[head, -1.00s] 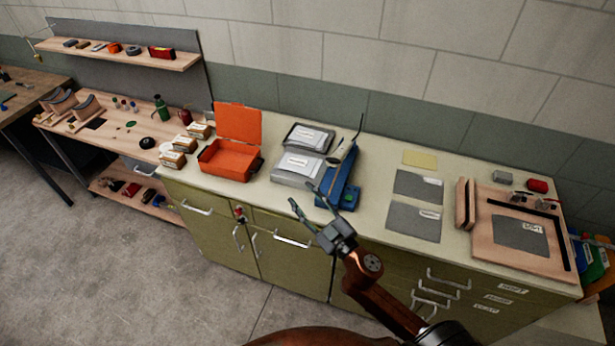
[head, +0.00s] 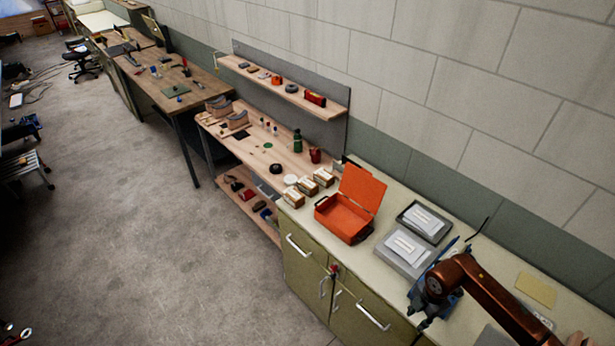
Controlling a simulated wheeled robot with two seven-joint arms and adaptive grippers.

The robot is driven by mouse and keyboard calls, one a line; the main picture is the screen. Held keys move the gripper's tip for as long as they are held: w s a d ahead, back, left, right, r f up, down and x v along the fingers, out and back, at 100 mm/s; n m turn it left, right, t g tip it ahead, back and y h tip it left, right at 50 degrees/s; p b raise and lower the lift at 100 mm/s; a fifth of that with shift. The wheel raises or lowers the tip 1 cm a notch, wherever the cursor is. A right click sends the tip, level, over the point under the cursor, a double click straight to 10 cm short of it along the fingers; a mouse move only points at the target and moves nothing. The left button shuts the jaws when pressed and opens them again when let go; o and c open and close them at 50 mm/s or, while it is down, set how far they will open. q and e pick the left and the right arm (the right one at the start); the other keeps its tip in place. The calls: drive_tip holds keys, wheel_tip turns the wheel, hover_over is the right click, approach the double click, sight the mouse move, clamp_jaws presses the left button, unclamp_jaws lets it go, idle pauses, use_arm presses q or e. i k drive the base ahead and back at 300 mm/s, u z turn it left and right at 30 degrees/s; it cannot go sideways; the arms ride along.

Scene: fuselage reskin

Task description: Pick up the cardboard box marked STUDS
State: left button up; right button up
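My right gripper (head: 421,312) is at the lower right, over the front of the cabinet, well to the right of the boxes. It is mostly hidden by its own wrist and blends with a blue tool behind it. My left gripper is out of view.
An open orange case (head: 343,219) stands just right of the boxes. Grey trays with white packets (head: 405,250) lie beyond it. A wooden workbench (head: 262,150) with a shelf adjoins the cabinet on the left. The concrete floor (head: 150,240) in front is clear.

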sight(309, 187)
drive_tip(key=u, duration=0.4)
drive_tip(key=i, duration=2)
drive_tip(key=u, duration=0.45)
